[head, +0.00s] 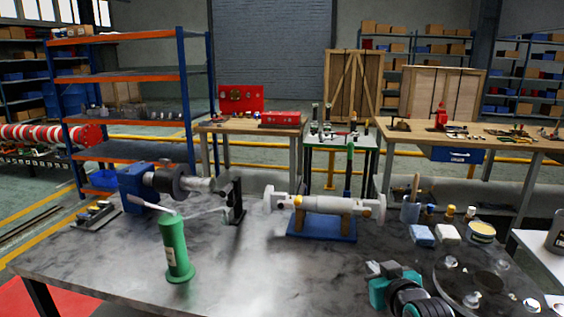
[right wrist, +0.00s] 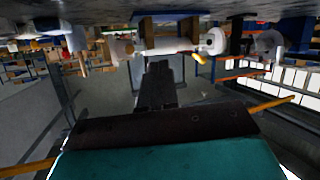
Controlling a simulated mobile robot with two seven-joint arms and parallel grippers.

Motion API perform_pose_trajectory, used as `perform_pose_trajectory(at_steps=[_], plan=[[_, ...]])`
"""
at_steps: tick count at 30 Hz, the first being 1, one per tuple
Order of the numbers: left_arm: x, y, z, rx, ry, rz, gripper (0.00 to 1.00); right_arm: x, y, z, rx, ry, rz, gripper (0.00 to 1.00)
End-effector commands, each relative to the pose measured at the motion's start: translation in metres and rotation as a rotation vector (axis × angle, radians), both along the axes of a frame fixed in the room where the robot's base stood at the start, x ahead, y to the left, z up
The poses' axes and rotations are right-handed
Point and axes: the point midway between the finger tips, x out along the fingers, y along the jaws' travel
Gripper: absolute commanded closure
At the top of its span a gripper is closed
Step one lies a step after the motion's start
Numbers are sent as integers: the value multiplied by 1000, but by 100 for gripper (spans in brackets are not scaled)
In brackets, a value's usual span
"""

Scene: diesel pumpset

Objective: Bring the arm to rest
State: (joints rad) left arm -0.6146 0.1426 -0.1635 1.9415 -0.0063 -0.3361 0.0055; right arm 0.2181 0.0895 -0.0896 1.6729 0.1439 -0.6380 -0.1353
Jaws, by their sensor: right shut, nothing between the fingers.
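My right gripper (head: 388,268) is low at the right of the head view, in front of the grey marbled worktop (head: 120,258). Its teal and black wrist shows below the fingers. In the right wrist view, which is upside down, the dark fingers of the right gripper (right wrist: 158,72) are together with nothing between them. The white cylindrical unit (head: 335,205) on its blue base lies beyond the gripper, apart from it. It also shows past the fingertips in the right wrist view (right wrist: 165,46). My left gripper is in neither view.
A green cylinder (head: 176,248) with a spout stands at the left of the worktop, near a blue-ended shaft assembly (head: 137,188). Right of my gripper is a round glassy plate (head: 487,280) with small parts. A brush cup (head: 410,210) and blocks (head: 422,235) stand behind. The front middle is clear.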

Motion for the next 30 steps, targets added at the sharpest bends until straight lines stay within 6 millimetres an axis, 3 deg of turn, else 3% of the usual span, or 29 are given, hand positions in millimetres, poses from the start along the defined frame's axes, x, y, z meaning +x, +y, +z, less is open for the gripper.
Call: perform_pose_trajectory(at_steps=[1,3,7,12,18,23,30], plan=[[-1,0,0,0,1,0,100,-31,2,-23,-9,88,5,100],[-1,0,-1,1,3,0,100,-72,4,-47,-21,205,7,100],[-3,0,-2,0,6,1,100,-153,5,-80,-43,419,2,100],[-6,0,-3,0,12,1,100,-237,3,-96,-62,632,-13,100],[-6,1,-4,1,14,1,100,-309,-1,-96,-79,807,-33,100],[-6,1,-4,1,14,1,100,-359,-5,-89,-91,928,-52,100],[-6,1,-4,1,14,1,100,-334,1,-113,-73,812,-37,100]])
